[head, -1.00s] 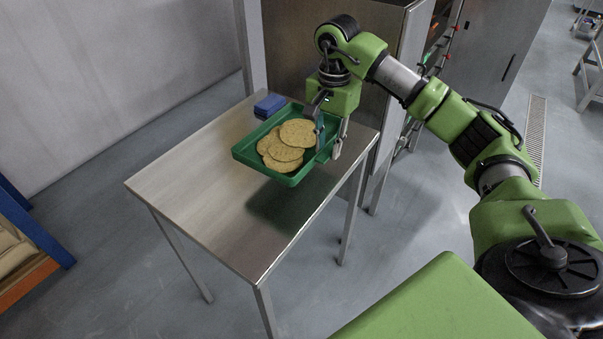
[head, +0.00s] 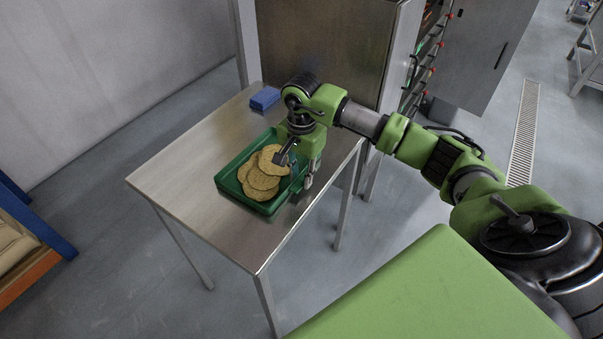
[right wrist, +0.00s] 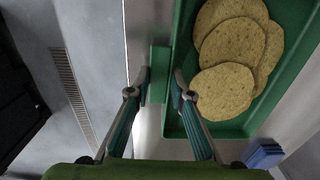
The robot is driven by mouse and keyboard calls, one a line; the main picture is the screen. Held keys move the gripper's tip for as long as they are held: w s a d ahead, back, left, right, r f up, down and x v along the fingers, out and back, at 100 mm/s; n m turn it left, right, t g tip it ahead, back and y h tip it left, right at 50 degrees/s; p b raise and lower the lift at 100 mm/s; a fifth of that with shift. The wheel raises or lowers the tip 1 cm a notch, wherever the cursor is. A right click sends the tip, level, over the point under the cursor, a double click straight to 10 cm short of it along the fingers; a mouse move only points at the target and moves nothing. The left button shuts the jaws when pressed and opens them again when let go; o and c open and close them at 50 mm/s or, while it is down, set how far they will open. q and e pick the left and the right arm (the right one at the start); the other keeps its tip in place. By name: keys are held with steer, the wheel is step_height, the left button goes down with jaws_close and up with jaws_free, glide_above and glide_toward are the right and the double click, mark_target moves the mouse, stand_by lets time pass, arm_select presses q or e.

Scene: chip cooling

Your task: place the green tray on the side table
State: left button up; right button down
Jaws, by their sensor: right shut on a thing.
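The green tray (head: 232,187) holds several round tan chips (head: 262,180) and is at the surface of the steel side table (head: 185,180); I cannot tell whether it touches the top. My right gripper (head: 297,170) is at the tray's right side, shut on its edge. In the right wrist view, the gripper's fingers (right wrist: 159,92) stand on either side of the tray's wall handle, and the tray (right wrist: 187,110) with its chips (right wrist: 225,90) lies to the right. My left gripper does not show.
A blue block (head: 265,98) lies on the table's far corner and also shows in the right wrist view (right wrist: 264,154). A steel cabinet (head: 325,45) stands behind the table. The table's front left part is bare.

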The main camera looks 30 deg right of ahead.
steer(key=c, duration=1.8)
jaws_free()
steer(key=shift+f, duration=0.15)
steer(key=shift+r, duration=0.6)
step_height(320, 180, up, 11)
steer(key=b, duration=0.3)
